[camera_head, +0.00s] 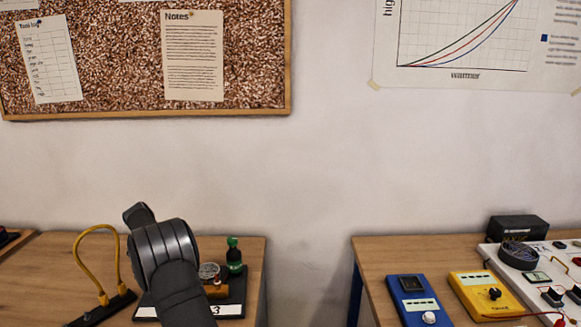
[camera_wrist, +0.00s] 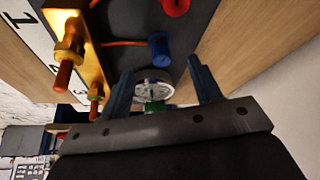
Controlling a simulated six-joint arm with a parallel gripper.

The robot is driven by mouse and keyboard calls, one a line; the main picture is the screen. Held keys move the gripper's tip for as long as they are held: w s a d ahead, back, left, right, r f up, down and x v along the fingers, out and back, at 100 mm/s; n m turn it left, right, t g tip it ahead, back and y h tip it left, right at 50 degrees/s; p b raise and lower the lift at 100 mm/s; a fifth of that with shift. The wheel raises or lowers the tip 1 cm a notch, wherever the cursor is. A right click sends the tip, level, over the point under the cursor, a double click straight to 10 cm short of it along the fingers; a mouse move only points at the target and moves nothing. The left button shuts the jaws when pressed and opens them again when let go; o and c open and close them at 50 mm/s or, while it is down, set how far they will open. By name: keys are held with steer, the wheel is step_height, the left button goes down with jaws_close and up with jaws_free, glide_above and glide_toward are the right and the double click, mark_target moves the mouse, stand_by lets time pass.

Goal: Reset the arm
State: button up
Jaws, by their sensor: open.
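My gripper (camera_wrist: 161,66) shows in the wrist view with its two blue-grey fingers apart. A round gauge (camera_wrist: 153,87) and a green part (camera_wrist: 155,106) show in the gap between the fingers; I cannot tell how far off they are. I see nothing held. In the head view my dark arm (camera_head: 165,255) rises over the left table, and I cannot make out the fingers there. The gauge (camera_head: 209,271) stands just right of the arm, beside a green-topped part (camera_head: 235,254). The arm hides part of the rig's dark base (camera_head: 237,291).
The wrist view shows a brass block (camera_wrist: 92,35), a blue knob (camera_wrist: 160,48) and a red knob (camera_wrist: 175,6) close by. A yellow hose (camera_head: 80,250) loops left of my arm. A gap separates the left table from the right table (camera_head: 375,257), which holds blue and yellow meters.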

steer(key=shift+x, duration=0.95)
steer(key=shift+r, duration=0.1)
